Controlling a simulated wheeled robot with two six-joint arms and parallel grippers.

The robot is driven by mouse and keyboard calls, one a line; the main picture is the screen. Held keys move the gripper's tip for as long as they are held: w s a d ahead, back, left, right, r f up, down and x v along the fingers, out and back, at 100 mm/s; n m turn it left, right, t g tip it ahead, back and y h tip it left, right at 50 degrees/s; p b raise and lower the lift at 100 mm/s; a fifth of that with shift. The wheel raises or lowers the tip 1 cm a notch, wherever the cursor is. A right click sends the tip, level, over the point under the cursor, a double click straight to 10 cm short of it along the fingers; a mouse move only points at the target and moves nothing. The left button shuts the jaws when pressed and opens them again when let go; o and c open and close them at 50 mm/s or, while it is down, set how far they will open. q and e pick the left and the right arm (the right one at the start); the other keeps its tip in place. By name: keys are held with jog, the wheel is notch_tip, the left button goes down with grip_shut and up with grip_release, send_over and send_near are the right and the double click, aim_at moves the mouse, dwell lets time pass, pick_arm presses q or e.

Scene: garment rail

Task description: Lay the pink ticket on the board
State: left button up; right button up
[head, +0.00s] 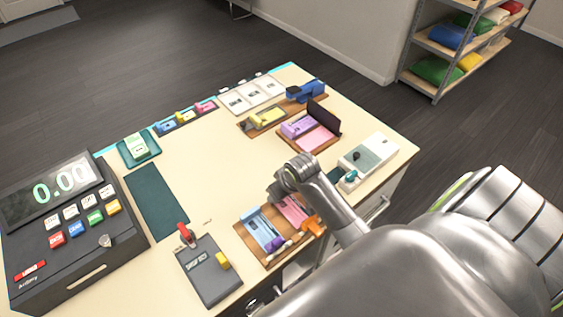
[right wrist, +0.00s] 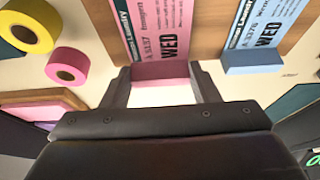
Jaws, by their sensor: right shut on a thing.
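The pink ticket (right wrist: 163,30) has dark print reading WED and a thicker pink end (right wrist: 160,72). My right gripper (right wrist: 161,82) is shut on that end, with one finger at each side. In the head view the pink ticket (head: 292,209) shows over the brown wooden board (head: 246,234), beside a blue ticket (head: 263,230). The board also shows behind the tickets in the right wrist view (right wrist: 213,22). I cannot tell whether the pink ticket touches the board. My right arm partly hides the gripper (head: 277,192) in the head view. My left gripper is out of view.
A black register (head: 75,240) stands at the left. A grey device with a red lever (head: 208,270) is left of the board. A second wooden stand (head: 312,135) and a white device (head: 368,153) are beyond. The table's middle (head: 215,160) is clear.

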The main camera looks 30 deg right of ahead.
jog(key=shift+p, duration=0.45)
jog(key=shift+f, duration=0.25)
dwell(1.2)
jog(key=o, duration=0.9)
jog(key=shift+o, duration=0.3)
jog(key=o, duration=0.4)
jog(key=shift+r, duration=2.5)
